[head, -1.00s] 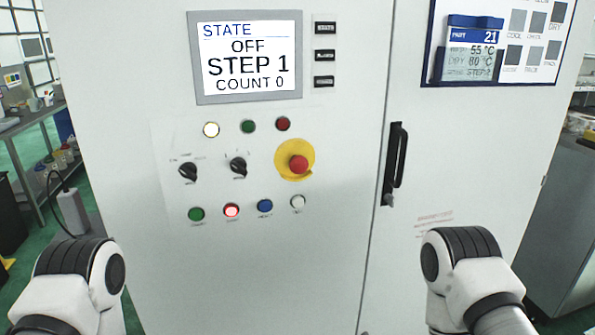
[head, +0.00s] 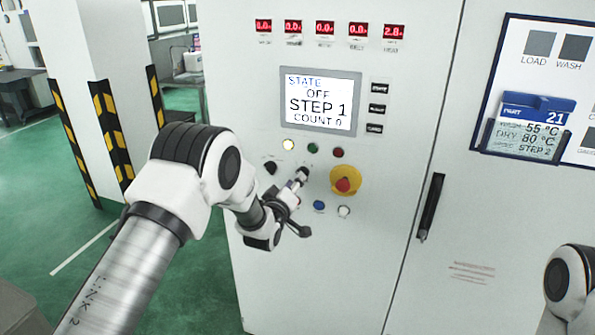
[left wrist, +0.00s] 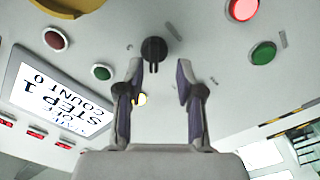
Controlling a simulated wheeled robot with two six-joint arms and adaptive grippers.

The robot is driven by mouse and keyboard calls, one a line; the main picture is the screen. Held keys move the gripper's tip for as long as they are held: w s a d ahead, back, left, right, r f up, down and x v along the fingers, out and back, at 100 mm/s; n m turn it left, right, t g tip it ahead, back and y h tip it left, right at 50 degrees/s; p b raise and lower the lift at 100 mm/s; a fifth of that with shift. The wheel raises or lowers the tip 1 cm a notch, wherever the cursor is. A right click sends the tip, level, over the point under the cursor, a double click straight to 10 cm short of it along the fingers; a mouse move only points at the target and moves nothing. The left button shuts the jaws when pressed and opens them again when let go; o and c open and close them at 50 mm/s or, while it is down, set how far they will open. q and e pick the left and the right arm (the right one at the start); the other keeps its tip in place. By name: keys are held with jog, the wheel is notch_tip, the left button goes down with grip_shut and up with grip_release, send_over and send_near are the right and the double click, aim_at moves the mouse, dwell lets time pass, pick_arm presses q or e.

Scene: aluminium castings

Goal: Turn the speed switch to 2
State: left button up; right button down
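Two black rotary switches sit on the panel below the indicator lights; their labels are too small to read. My left gripper (head: 299,180) is at the right-hand switch (head: 304,171), partly covering it. In the left wrist view this black switch (left wrist: 154,48) lies just beyond and between the tips of the open gripper (left wrist: 160,68), with gaps on both sides, nearer the left finger. Its grip bar runs roughly upright in that picture. The left-hand switch (head: 270,168) stands clear in the head view. My right gripper is out of view.
The yellow-ringed red emergency button (head: 344,183) is close right of the left gripper. Blue (head: 319,206) and white (head: 343,211) buttons sit below. The screen (head: 320,100) reads OFF, STEP 1, COUNT 0. A black door handle (head: 431,207) is farther right.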

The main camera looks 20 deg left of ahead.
pick_arm(q)
jog(key=shift+w+d+r+p, duration=0.1)
jog(key=shift+w+d+p, duration=0.1)
jog(key=shift+w, duration=0.4)
jog(key=shift+w+d+r+p, duration=0.1)
jog(key=shift+w+d, duration=0.1)
jog(key=shift+w, duration=0.4)
jog(key=shift+a+f, duration=0.1)
jog(key=c, duration=0.3)
grip_shut()
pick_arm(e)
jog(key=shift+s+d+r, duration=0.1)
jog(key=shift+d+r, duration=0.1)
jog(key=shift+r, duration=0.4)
pick_arm(q)
jog(key=shift+f, duration=0.1)
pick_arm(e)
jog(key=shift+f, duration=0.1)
